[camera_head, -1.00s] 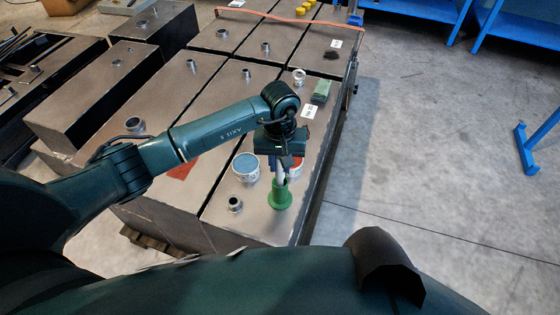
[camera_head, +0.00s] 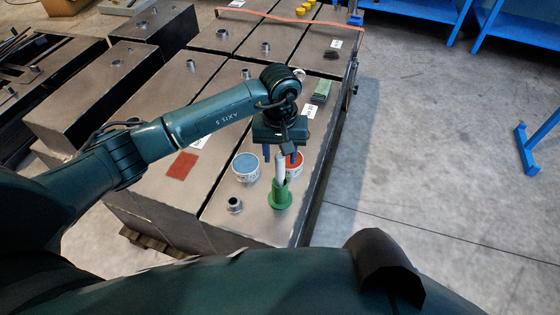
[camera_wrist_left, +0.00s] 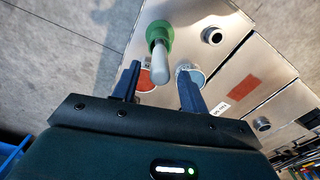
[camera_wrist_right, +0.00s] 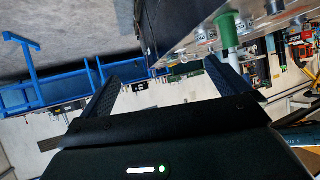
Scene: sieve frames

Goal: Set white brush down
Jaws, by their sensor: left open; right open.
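The white brush (camera_head: 280,168) stands nearly upright in the green holder (camera_head: 280,197), its white handle sticking out of the top; its bristle end is hidden. In the left wrist view the brush handle (camera_wrist_left: 160,64) points toward the camera from the green holder (camera_wrist_left: 159,32). My left gripper (camera_head: 278,156) is open and empty, just above and behind the handle. Its fingers (camera_wrist_left: 158,74) are spread with the handle's end beyond and between them, apart from it. My right gripper (camera_wrist_right: 160,78) is open and empty, away from the brush.
A blue-topped tub (camera_head: 246,167) and a red-topped tub (camera_head: 295,164) stand close behind the holder. A metal pipe stub (camera_head: 235,204) is at its left. A red patch (camera_head: 181,166) lies farther left. The bench's right edge is near; open floor lies beyond.

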